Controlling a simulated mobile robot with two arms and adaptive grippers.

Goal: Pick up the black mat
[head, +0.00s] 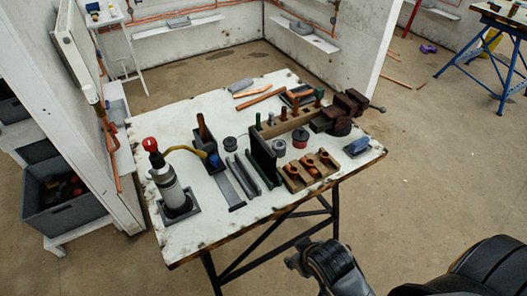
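A thin black slab (262,158), which looks like the black mat, stands upright on its edge near the middle of the white workbench top (215,110). Grey slotted bars lie to its left and a wooden block with copper fittings (310,170) sits to its right. My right gripper (299,257) is low in the picture, in front of the bench's near right edge and well apart from the slab. Its fingertips are small and dark, so I cannot tell whether it is open. My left gripper is out of view.
A gas torch with a red knob (170,185) stands on a dark base at the bench's left. A rusty vise (342,112) is at the right edge. A wooden rack (288,122) stands behind the slab.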

